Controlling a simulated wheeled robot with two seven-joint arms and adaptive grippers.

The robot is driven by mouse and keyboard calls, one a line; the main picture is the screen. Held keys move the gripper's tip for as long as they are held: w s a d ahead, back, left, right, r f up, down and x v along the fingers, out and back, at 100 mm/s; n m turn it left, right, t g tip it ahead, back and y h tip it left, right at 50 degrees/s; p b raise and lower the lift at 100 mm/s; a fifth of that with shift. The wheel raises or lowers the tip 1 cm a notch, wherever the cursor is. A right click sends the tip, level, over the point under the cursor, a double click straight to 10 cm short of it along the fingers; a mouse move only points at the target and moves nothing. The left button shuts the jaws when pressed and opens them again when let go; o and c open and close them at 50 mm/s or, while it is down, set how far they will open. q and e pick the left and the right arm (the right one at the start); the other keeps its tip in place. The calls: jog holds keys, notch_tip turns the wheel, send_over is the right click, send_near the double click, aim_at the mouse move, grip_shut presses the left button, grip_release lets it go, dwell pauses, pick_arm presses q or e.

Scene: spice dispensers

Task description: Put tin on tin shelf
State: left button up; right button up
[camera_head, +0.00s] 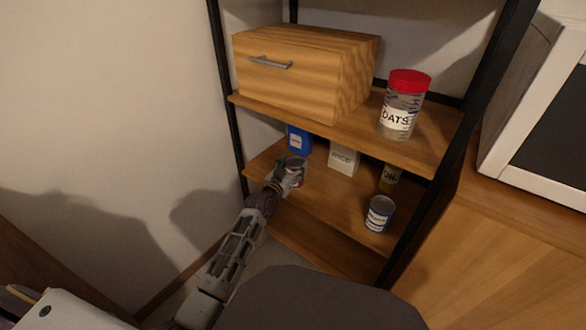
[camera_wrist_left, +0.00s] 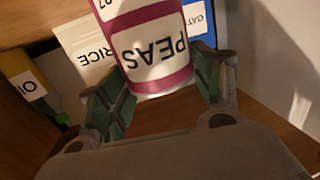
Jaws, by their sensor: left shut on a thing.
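A purple-red tin labelled PEAS (camera_wrist_left: 147,52) is between the fingers of my left gripper (camera_wrist_left: 158,95) in the left wrist view. The gripper is shut on it. In the head view my left gripper (camera_head: 285,178) holds the tin (camera_head: 295,164) over the left part of the middle shelf (camera_head: 319,193), and whether the tin touches the board is unclear. A blue tin (camera_head: 379,213) stands at the front right of this shelf. My right gripper does not show.
A blue container (camera_head: 298,140), a white RICE box (camera_head: 344,159) and an OIL bottle (camera_head: 390,178) stand behind on the same shelf. The upper shelf above holds a wooden drawer box (camera_head: 305,75) and a red-lidded OATS jar (camera_head: 404,105). Black shelf posts (camera_head: 224,85) flank the opening.

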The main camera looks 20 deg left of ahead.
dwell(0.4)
pick_arm(q)
jog(key=o, duration=1.8)
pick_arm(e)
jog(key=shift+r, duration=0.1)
pick_arm(q)
jog(key=shift+s+a+r+p, duration=0.15)
jog(key=shift+s+p, duration=0.25)
jog(key=shift+s, duration=0.5)
jog(key=shift+s+a+r+p, duration=0.1)
jog(key=shift+s+p, duration=0.25)
jog(key=shift+s, duration=0.5)
jog(key=s+p, duration=0.1)
jog(key=s, duration=0.1)
jog(key=s+a+p, duration=0.1)
jog(key=s, duration=0.5)
jog(key=shift+s+a+r+p, duration=0.1)
jog(key=shift+s+a+p, duration=0.1)
jog(key=shift+p, duration=0.2)
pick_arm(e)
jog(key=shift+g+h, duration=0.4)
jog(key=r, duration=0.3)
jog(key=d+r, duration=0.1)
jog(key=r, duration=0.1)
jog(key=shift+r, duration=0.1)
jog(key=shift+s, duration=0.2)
pick_arm(q)
jog(key=shift+d, duration=0.1)
